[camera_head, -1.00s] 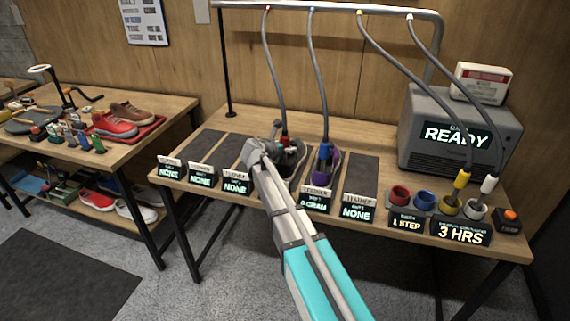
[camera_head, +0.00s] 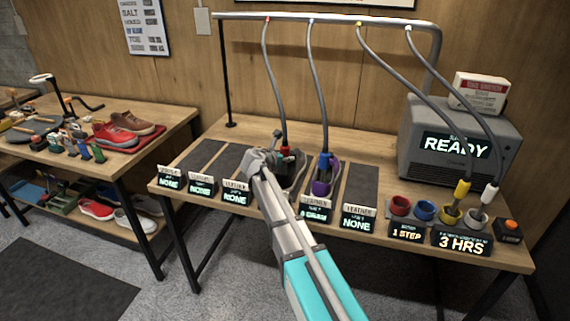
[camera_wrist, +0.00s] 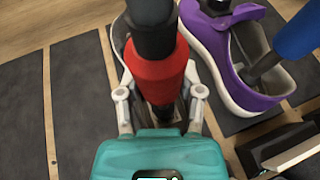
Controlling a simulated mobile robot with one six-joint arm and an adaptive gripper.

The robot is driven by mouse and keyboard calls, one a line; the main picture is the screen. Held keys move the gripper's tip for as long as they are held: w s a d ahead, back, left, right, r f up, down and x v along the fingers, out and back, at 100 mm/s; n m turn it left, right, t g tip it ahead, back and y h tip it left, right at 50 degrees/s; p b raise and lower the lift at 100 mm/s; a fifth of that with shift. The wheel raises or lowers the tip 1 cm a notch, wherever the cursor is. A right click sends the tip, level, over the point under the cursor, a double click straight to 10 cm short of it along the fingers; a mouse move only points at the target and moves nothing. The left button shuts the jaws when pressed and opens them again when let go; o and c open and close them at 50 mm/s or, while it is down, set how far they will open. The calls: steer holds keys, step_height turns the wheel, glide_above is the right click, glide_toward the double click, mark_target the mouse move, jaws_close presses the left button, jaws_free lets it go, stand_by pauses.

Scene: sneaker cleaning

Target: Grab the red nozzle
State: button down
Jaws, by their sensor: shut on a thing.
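The red nozzle (camera_wrist: 157,72) stands upright between the fingers of my gripper (camera_wrist: 160,105) in the wrist view, with a black hose end above it. The gripper is shut on it. In the head view my gripper (camera_head: 272,158) is at the middle of the table, and the red nozzle (camera_head: 285,150) shows just beside it on its grey hose (camera_head: 272,80). A grey shoe (camera_head: 298,172) is partly hidden behind the gripper, at the nozzle's lower end.
A purple shoe (camera_head: 322,188) with a blue nozzle (camera_head: 324,161) in it stands close to the right. Yellow (camera_head: 460,190) and white (camera_head: 489,194) nozzles stand in cups further right. Label stands (camera_head: 313,211) line the table's front edge. Dark mats (camera_head: 193,156) at the left are clear.

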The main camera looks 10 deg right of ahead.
mark_target(285, 140)
steer(key=shift+r, duration=0.1)
step_height(285, 140, up, 10)
steer(key=p, duration=1)
